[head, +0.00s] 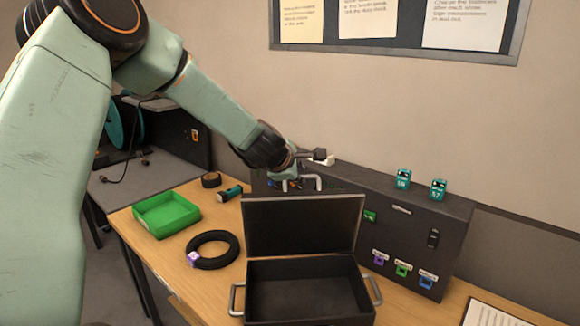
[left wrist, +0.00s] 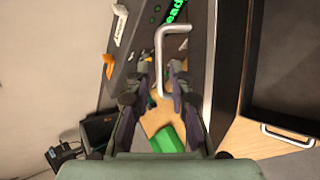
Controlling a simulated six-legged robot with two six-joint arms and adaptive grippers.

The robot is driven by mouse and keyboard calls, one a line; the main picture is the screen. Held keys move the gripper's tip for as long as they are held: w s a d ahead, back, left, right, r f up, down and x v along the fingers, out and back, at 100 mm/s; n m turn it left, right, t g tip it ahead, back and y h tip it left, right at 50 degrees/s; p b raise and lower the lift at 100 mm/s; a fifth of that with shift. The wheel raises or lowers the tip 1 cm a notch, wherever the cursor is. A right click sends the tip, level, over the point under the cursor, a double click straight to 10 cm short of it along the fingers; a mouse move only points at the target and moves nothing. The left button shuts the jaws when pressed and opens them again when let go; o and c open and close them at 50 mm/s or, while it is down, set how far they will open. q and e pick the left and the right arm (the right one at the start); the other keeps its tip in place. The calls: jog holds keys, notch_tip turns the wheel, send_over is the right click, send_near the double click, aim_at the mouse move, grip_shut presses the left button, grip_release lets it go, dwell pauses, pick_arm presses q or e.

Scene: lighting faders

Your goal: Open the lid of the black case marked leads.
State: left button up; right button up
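The black case (head: 312,292) stands on the wooden table in the head view. Its lid (head: 302,226) stands about upright at the back edge, so the case is open and its inside looks empty. A metal handle (head: 317,181) shows at the lid's top edge; it also shows in the left wrist view (left wrist: 172,29). My left gripper (head: 308,165) is behind and above the lid. Its fingers (left wrist: 162,70) are apart, with part of the handle close to or between them; contact is unclear. Green letters "ead" (left wrist: 175,12) are partly cut off. My right gripper is not in view.
A dark console (head: 405,235) stands close behind the lid, with two small teal devices (head: 403,179) on top. A green tray (head: 166,215), a black cable coil (head: 212,250) and a tape roll (head: 211,180) lie left of the case. Paper lies at the right.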

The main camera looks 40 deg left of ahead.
pick_arm(q)
jog(key=v, duration=0.7)
jog(key=shift+w+f, duration=0.1)
jog(key=shift+w, duration=0.05)
dwell(0.3)
jog(key=s+d+f+m+g, duration=0.25)
jog(key=s+f+m, duration=0.2)
jog(key=f, duration=0.45)
jog(key=s+d+f+m+g, duration=0.1)
jog(key=s+d+f+m, duration=0.3)
jog(key=s+f, duration=0.3)
jog(key=s+d+f+m+g, duration=0.2)
jog(key=s+d+f+m, duration=0.15)
jog(key=f, duration=0.65)
jog(key=s+d+f+m+g+h, duration=0.1)
jog(key=s+d+f+m+g, duration=0.2)
jog(key=s, duration=0.5)
jog(key=s+d+f+m, duration=0.2)
jog(key=s+f+m, duration=0.25)
jog(key=s, duration=0.45)
jog(key=s+d+f+m+g+h, duration=0.1)
jog(key=s+d+f+m+g, duration=0.2)
jog(key=s, duration=0.5)
notch_tip(320, 180, down, 18)
jog(key=t+b, duration=0.1)
jog(key=b, duration=1.6)
jog(key=shift+r+m, duration=0.25)
jog(key=shift+m, duration=0.2)
